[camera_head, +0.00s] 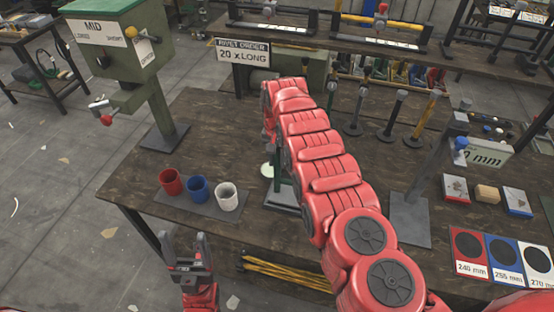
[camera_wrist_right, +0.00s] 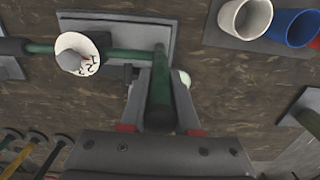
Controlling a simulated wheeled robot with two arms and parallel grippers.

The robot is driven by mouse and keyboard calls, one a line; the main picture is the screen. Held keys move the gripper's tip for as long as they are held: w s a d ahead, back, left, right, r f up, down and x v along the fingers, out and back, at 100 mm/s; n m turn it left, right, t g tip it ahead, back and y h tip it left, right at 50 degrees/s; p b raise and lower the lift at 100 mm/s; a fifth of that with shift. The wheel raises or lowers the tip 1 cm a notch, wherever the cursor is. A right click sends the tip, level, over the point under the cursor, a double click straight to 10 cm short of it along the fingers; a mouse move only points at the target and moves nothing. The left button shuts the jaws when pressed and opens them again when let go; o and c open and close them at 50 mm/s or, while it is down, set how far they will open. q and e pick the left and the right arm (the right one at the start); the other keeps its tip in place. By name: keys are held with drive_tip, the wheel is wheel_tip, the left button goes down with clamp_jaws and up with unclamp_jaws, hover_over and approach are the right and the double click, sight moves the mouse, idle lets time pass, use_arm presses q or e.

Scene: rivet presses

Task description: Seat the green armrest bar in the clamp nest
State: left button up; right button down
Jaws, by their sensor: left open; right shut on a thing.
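My right gripper (camera_wrist_right: 160,122) is shut on a dark green bar (camera_wrist_right: 160,88), which runs up between its fingers in the right wrist view. The bar's upper end lies over or beside a grey plate (camera_wrist_right: 165,28), where another green rod (camera_wrist_right: 125,53) runs across. I cannot tell whether they touch. A white numbered disc (camera_wrist_right: 88,67) sits on that rod. In the head view my right arm hides its gripper and most of this spot; a grey plate edge (camera_head: 287,197) shows. My left gripper (camera_head: 187,240) is open and empty in front of the table. I cannot clearly identify the clamp nest.
Red (camera_head: 170,182), blue (camera_head: 197,189) and white (camera_head: 227,197) cups stand left of my right arm. A green press (camera_head: 120,40) marked MID stands at the back left. Several upright rods stand behind the arm. Coloured size cards (camera_head: 467,251) lie at right.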

drive_tip(key=shift+f+b, duration=0.65)
drive_tip(key=shift+f, duration=0.1)
drive_tip(key=c, duration=0.6)
unclamp_jaws()
drive_tip(key=shift+o, duration=0.2)
drive_tip(key=shift+r, duration=0.15)
wheel_tip(320, 180, up, 11)
drive_tip(key=b, duration=0.2)
drive_tip(key=shift+r+b, duration=0.1)
drive_tip(key=shift+b, duration=0.3)
wheel_tip(320, 180, up, 6)
drive_tip(key=p, duration=0.5)
drive_tip(key=shift+p, duration=0.35)
drive_tip(key=shift+s, duration=0.1)
